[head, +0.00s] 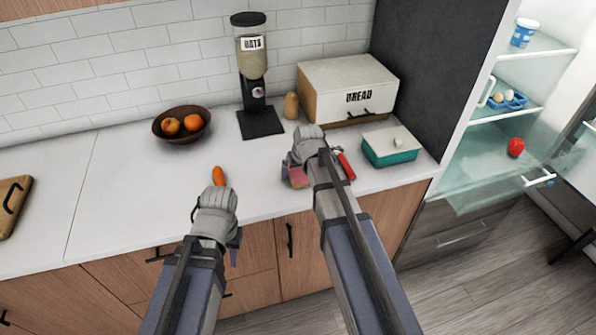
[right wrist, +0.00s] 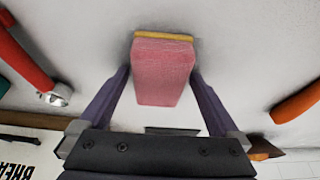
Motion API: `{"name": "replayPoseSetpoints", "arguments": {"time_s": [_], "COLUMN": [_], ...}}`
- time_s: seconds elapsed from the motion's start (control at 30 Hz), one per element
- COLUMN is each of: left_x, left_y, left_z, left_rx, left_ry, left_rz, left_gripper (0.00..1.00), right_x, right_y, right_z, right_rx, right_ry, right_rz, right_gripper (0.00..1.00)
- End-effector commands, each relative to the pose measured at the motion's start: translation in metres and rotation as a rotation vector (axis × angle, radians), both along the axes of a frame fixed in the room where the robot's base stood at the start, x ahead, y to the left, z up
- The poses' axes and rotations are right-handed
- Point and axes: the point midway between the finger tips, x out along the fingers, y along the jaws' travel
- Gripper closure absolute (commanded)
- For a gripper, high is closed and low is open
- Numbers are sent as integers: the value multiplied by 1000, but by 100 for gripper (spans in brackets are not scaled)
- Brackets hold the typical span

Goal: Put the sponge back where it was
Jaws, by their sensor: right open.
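The sponge (head: 298,178) is a pink block with a yellow layer, on the white counter near its front edge. In the right wrist view the sponge (right wrist: 163,70) stands between the two purple fingers of my right gripper (right wrist: 161,88). The fingers are open, one close along each side; I cannot tell whether they touch it. In the head view my right gripper (head: 298,172) partly hides the sponge. My left gripper (head: 215,205) is over the counter's front edge, left of the sponge, and its fingers are mostly hidden by its own body.
A carrot (head: 218,175) lies by my left gripper. A red-handled tool (head: 345,166) lies right of the sponge, beside a teal-and-white container (head: 390,150). The bread box (head: 345,90), oats dispenser (head: 252,75) and fruit bowl (head: 181,123) stand behind.

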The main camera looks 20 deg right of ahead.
Motion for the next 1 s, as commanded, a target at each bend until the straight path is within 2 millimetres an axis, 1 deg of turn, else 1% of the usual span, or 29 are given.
{"name": "replayPoseSetpoints", "arguments": {"time_s": [0.17, 0.37, 0.57, 0.9, 1.0], "left_x": [0, 0, 0, 0, 0], "left_y": [0, 0, 0, 0, 0], "left_z": [4, 21, 48, 98, 109], "left_rx": [0, 0, 0, 0, 0], "left_ry": [0, 0, 0, 0, 0], "left_rz": [0, 0, 0, -2, -2], "left_gripper": [73, 73, 73, 73, 73], "right_x": [1, -6, -16, -37, -42], "right_y": [0, -1, -1, -1, -2], "right_z": [4, 21, 48, 98, 109], "right_rx": [-1, -1, -1, 0, 0], "right_ry": [-1, -1, -1, -1, -1], "right_rz": [0, 0, 0, 0, 0], "right_gripper": [0, 0, 0, 0, 0]}}
